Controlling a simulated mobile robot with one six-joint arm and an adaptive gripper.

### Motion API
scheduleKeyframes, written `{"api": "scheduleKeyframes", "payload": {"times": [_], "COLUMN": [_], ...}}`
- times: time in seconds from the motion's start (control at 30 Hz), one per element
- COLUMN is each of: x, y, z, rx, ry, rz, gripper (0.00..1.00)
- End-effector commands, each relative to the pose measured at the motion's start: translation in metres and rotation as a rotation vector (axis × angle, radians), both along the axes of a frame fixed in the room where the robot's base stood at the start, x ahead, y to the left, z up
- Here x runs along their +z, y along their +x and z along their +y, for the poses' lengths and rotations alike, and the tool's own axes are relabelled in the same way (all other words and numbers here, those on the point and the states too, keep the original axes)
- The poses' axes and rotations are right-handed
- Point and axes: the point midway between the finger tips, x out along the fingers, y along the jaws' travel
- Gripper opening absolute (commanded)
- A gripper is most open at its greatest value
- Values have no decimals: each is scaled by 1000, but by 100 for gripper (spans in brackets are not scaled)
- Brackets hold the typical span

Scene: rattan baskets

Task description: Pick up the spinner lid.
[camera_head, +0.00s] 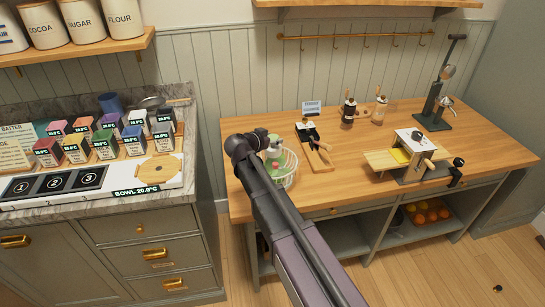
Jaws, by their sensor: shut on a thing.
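A spinner (290,177) with a white slotted basket stands near the left end of the wooden table. A small green, see-through part with a pale knob, which looks like the spinner lid (273,157), shows at its upper left. My arm reaches in from the bottom, and its dark wrist is just left of the lid. My gripper (270,144) is at the lid's top, shut on it; its fingers are small and hard to make out. My arm covers the spinner's lower left side. I cannot tell whether the lid is clear of the basket.
A board with a dark grater-like tool (312,140) lies right of the spinner. Two bottles (348,113), a white-and-wood machine (409,152) and a dark stand (435,103) are farther right. The counter (150,205) at left holds several coloured boxes. The table's front middle is clear.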

Motion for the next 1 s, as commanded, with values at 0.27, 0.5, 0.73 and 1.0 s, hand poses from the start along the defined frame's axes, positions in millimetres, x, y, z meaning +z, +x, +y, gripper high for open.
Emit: {"api": "scheduleKeyframes", "payload": {"times": [0.27,0.5,0.73,1.0], "x": [0,6,21,38], "y": [0,0,0,-19], "z": [0,0,-1,-1], "rx": [0,0,-1,1], "ry": [1,1,0,1], "rz": [-1,-1,0,1], "gripper": [1,1,1,1]}}
